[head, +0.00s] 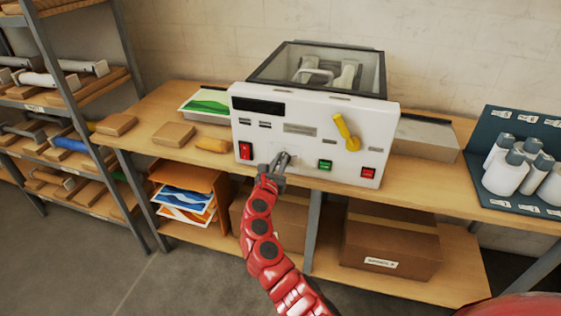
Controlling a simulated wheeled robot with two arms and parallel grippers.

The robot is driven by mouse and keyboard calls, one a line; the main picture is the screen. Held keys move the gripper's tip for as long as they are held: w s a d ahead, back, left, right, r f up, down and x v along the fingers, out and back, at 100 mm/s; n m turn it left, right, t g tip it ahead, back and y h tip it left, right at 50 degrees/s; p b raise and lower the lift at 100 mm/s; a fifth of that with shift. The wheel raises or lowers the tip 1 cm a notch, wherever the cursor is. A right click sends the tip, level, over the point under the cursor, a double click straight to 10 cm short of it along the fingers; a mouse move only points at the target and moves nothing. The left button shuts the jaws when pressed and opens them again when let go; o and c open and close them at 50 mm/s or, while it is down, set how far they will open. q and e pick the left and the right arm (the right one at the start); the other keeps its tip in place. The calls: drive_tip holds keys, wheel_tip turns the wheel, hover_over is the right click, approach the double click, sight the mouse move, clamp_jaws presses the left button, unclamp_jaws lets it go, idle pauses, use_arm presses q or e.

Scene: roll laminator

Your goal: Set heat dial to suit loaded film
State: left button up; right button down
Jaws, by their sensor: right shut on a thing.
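The roll laminator (305,125) stands on the wooden bench, its white front panel facing me and a clear-topped dark cover above. My right gripper (284,160) is at the lower middle of the panel, shut on a small part there that looks like the heat dial; the fingers hide most of it and its setting cannot be read. A yellow lever (346,132) is at the panel's upper right. A red switch (245,150) is at the left, a green button (325,165) and another red switch (368,173) at the lower right. The film behind the cover is not clear. My left gripper is not in view.
A tray with a green print (207,104) and wooden blocks (174,134) lie left of the machine. A dark rack of white bottles (507,172) stands at the right. Metal shelving (62,60) stands at the left.

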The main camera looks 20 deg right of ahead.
sight(289, 162)
drive_tip(key=f+m+b, duration=0.1)
drive_tip(key=m+b, duration=0.4)
drive_tip(key=m, duration=0.1)
drive_tip(key=d+m+b, duration=0.1)
drive_tip(key=m+b, duration=0.3)
drive_tip(key=m, duration=0.2)
drive_tip(key=s+f+m+b, duration=0.1)
drive_tip(key=m+b, duration=0.4)
drive_tip(key=shift+d+f+m+b, duration=0.3)
drive_tip(key=shift+d+m+b, duration=0.05)
drive_tip(key=shift+m, duration=0.05)
drive_tip(key=m+b, duration=0.3)
drive_tip(key=b, duration=0.1)
drive_tip(key=f+m+b, duration=0.1)
drive_tip(key=m+b, duration=0.3)
drive_tip(key=b, duration=0.1)
drive_tip(key=shift+w+a+m, duration=0.1)
drive_tip(key=shift+a+m, duration=0.1)
drive_tip(key=shift+m, duration=0.1)
drive_tip(key=shift+a+m+b, duration=0.1)
drive_tip(key=shift+m+b, duration=1)
drive_tip(key=shift+b, duration=0.1)
